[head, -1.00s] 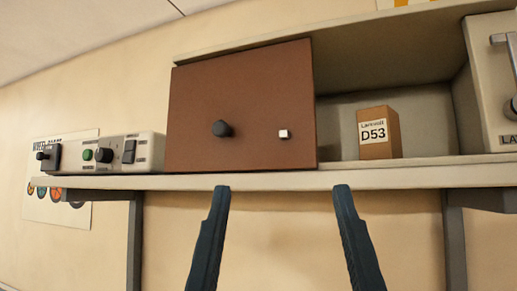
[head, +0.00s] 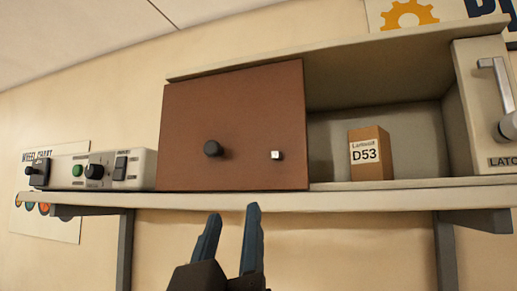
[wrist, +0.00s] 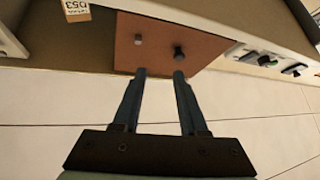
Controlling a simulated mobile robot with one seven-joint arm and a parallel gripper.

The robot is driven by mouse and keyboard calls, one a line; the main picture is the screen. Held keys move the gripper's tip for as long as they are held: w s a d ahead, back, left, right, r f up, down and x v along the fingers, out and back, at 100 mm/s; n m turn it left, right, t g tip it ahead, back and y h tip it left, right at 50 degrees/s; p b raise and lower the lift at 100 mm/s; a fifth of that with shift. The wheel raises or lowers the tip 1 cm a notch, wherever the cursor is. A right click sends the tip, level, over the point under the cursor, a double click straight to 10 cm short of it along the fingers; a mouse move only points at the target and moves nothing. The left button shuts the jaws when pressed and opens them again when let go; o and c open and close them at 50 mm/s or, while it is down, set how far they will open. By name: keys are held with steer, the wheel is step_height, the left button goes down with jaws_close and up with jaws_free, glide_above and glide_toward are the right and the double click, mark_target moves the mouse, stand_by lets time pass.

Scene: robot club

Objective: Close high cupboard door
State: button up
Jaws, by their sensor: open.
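The high cupboard is a pale shelf box with a brown door panel (head: 235,125) across its left half. The right half stands open. The door has a dark round knob (head: 213,148) and a small white square knob (head: 277,155). In the wrist view the door (wrist: 160,48) shows upside down, beyond the fingertips. My gripper (head: 233,212) is below the door's lower edge in the head view, empty, with its fingers apart. In the wrist view my gripper (wrist: 160,73) points towards the door. I cannot tell whether the fingertips touch it.
A box labelled D53 (head: 370,155) stands in the open right half. A control panel with knobs and switches (head: 100,170) sits left of the door on the shelf (head: 350,196). A latch unit with a handle (head: 490,110) is at the right. Brackets hold the shelf from below.

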mark_target(246, 156)
steer(key=w+a+r+n+g+h, duration=0.1)
steer(key=w+a+n, duration=0.1)
steer(key=w+a+r+n+g+h+p, duration=0.1)
steer(key=w+a, duration=0.1)
steer(key=w, duration=0.1)
steer(key=w+a+r+n+g+p, duration=0.1)
steer(key=w+a+r+n+g, duration=0.1)
steer(key=a, duration=0.1)
steer(key=shift+w+r+n+h, duration=0.1)
steer(key=shift+w+n+h, duration=0.2)
steer(key=shift+w+h, duration=0.1)
jaws_close()
step_height(246, 156, up, 6)
steer(key=s+n+g+h+p, duration=0.2)
steer(key=g+h+p, duration=0.25)
steer(key=h, duration=0.25)
steer(key=shift+g, duration=0.45)
steer(key=p+x, duration=0.4)
steer(key=x, duration=0.4)
steer(key=d+p, duration=0.1)
steer(key=d, duration=0.1)
steer(key=shift+d+p, duration=0.4)
steer(key=shift+s+d+f, duration=0.25)
steer(key=shift+d, duration=0.4)
